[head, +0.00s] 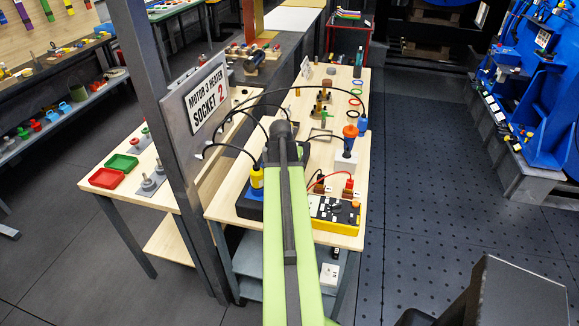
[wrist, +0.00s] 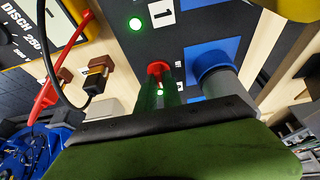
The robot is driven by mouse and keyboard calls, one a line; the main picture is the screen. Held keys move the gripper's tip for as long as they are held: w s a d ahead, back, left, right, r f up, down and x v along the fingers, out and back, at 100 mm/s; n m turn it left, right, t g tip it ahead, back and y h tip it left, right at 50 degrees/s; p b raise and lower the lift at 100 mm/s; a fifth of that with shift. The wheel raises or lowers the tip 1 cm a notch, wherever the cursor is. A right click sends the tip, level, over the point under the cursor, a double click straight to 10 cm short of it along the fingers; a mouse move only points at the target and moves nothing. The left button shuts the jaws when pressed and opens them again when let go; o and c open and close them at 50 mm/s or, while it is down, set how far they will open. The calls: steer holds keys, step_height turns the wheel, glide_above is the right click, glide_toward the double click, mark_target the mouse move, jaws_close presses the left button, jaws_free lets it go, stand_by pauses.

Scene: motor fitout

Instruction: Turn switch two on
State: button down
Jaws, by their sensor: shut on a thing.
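My gripper (wrist: 160,85) has green see-through fingers, closed around a small red switch (wrist: 158,68) on the panel. A small light glows between the fingers. The switch's exact position is mostly hidden by the fingers. To its right a grey plug sits at a blue socket (wrist: 215,62). In the head view my arm hides the gripper's tips and most of the panel.
A sign (head: 208,94) reads "MOTOR 3 HEATER SOCKET 2". A yellow tester box (head: 335,215) with red leads stands right of my arm, near an orange and blue plug (head: 350,134). Black cables arch over the bench. The floor (head: 430,190) on the right is clear.

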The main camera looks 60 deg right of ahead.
steer(key=c, duration=1.5)
jaws_free()
steer(key=shift+a, duration=0.15)
steer(key=shift+r, duration=0.1)
steer(key=p+v, duration=1.6)
steer(key=v, duration=0.1)
steer(key=shift+r, duration=0.1)
